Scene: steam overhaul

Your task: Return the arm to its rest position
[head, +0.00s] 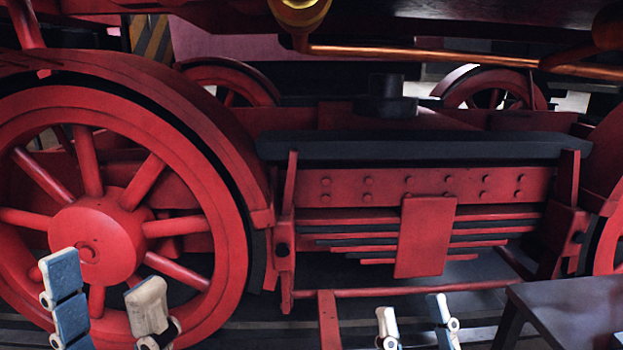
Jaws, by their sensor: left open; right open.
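My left gripper (107,290) shows at the lower left, in front of the large red spoked wheel (95,243). Its blue-and-white finger and its white finger stand apart with nothing between them. My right gripper (413,318) shows at the bottom, right of centre, below the red leaf-spring frame (335,190). Its two fingers are also apart and empty. Only the finger parts of both grippers show; the arms are out of the frame.
A dark table or bench corner (570,305) stands at the lower right, close to my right gripper. A copper pipe (430,55) runs across the top right. A red post (328,320) rises at the bottom between the grippers.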

